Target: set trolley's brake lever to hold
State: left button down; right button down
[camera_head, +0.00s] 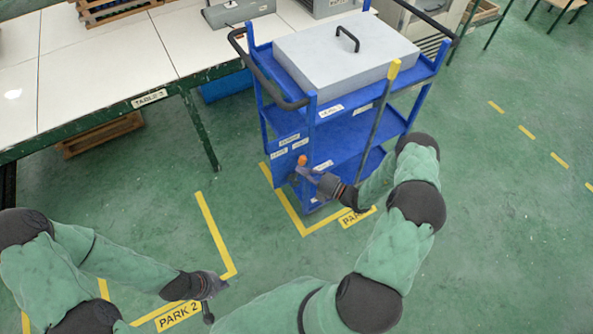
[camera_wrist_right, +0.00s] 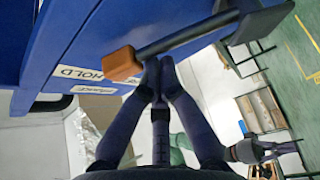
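The blue trolley (camera_head: 322,112) stands in the upper middle of the head view, with its small labels on the near end. Its brake lever has an orange knob (camera_head: 302,160); in the right wrist view the orange knob (camera_wrist_right: 122,63) ends a dark bar running up right to a dark bracket. A HOLD label (camera_wrist_right: 78,73) is on the blue panel left of the knob. My right gripper (camera_wrist_right: 158,66) has its fingertips together just under the bar, beside the knob; whether they touch is unclear. My left gripper (camera_head: 208,298) is low, away from the trolley; its fingers are too small to judge.
A grey lidded box (camera_head: 345,50) sits on the trolley's top. A yellow-topped pole (camera_head: 380,115) stands at its side. A white table (camera_head: 100,70) is on the left. Yellow floor lines mark PARK 2 (camera_head: 180,316) and another bay.

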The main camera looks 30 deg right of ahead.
jog(key=shift+d, duration=0.75)
pick_arm(q)
jog(key=shift+r, duration=0.15)
pick_arm(e)
jog(key=shift+r, duration=0.1)
